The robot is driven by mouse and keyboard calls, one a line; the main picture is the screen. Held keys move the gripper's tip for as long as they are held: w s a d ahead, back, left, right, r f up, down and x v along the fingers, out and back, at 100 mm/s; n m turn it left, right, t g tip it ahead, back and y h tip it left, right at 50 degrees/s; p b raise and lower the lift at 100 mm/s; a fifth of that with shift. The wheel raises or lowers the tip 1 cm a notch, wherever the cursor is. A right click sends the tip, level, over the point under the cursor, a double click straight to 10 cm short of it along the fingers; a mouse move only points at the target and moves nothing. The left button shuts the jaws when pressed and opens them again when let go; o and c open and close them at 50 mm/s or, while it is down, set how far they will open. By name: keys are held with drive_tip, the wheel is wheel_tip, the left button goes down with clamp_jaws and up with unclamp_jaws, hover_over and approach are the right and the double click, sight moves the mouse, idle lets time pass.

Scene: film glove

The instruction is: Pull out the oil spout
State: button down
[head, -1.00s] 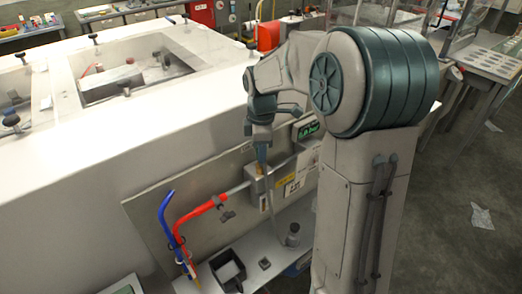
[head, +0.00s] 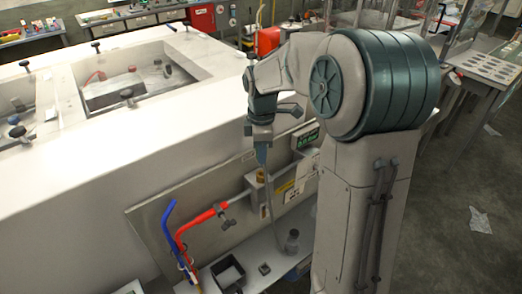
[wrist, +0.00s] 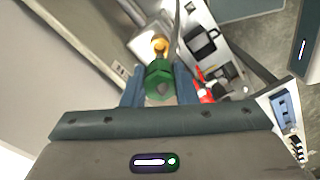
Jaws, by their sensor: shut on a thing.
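My gripper (head: 262,158) points down over a small grey fixture on the front panel of the long white bench. In the wrist view, my gripper (wrist: 159,85) has its two blue-grey fingers on either side of a green hexagonal piece (wrist: 159,76) and is shut on it. This piece appears to be the oil spout, but I cannot be sure. A brass-orange fitting (wrist: 160,44) lies just beyond it, and also shows below my fingertips in the head view (head: 260,175). The fingers hide the green piece in the head view. I cannot tell whether it touches the fitting.
A red hose (head: 205,215) and a blue hose (head: 167,220) stand left of the fixture. A dark open box (head: 229,272) and a small grey knob-topped part (head: 292,239) sit on the low shelf. A box with a green display (head: 306,138) is close on the right.

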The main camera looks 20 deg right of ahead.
drive_tip(key=shift+r+p, duration=1.4)
drive_tip(key=shift+r, duration=0.15)
drive_tip(key=shift+f, duration=0.1)
